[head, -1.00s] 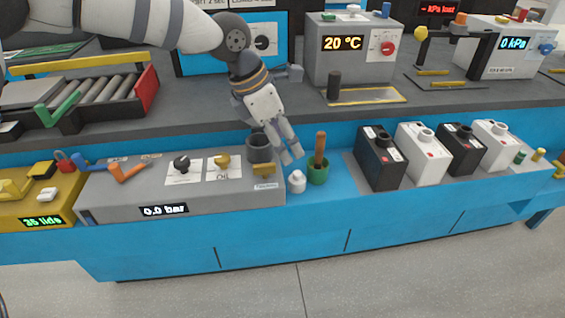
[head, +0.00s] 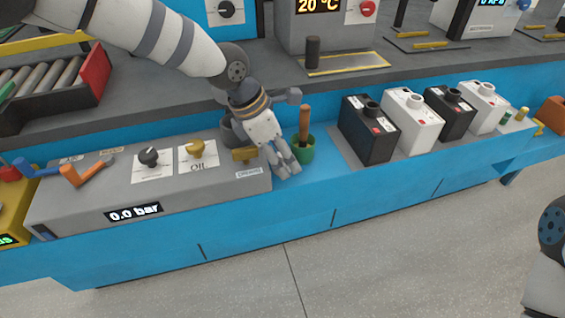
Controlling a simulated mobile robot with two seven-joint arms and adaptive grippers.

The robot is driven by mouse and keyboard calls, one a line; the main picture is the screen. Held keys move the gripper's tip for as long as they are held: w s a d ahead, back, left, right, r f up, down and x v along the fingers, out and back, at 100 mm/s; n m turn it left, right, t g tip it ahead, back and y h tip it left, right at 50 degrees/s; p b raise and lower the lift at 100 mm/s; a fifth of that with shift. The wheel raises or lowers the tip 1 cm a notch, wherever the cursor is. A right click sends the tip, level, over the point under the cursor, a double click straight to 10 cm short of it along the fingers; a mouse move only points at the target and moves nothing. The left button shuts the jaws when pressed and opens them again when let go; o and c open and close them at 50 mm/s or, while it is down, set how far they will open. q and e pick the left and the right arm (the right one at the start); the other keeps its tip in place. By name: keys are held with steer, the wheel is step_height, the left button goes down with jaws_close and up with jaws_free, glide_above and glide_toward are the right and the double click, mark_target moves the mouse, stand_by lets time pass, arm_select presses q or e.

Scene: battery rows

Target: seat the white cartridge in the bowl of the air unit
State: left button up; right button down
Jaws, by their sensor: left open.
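The air unit (head: 80,203) is a long grey box at left with a "0.0 bar" display, a black knob and a brass "OIL" knob. A dark grey round cup (head: 230,134), which looks like its bowl, stands at its right end, partly behind my left arm. My left gripper (head: 285,171) is open and points down beside the unit's right end, at the bench surface. The white cartridge is not clearly visible; the gripper fingers cover the spot where a small white piece stood. My right gripper is out of view; only part of my right arm shows at lower right.
A green pot (head: 304,153) with a wooden-handled tool stands just right of the gripper. Black and white battery-like boxes (head: 367,135) stand further right on a grey mat. A raised grey shelf (head: 190,102) runs behind. Bench between pot and boxes is clear.

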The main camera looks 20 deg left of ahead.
arm_select(q)
steer(key=c, duration=1.2)
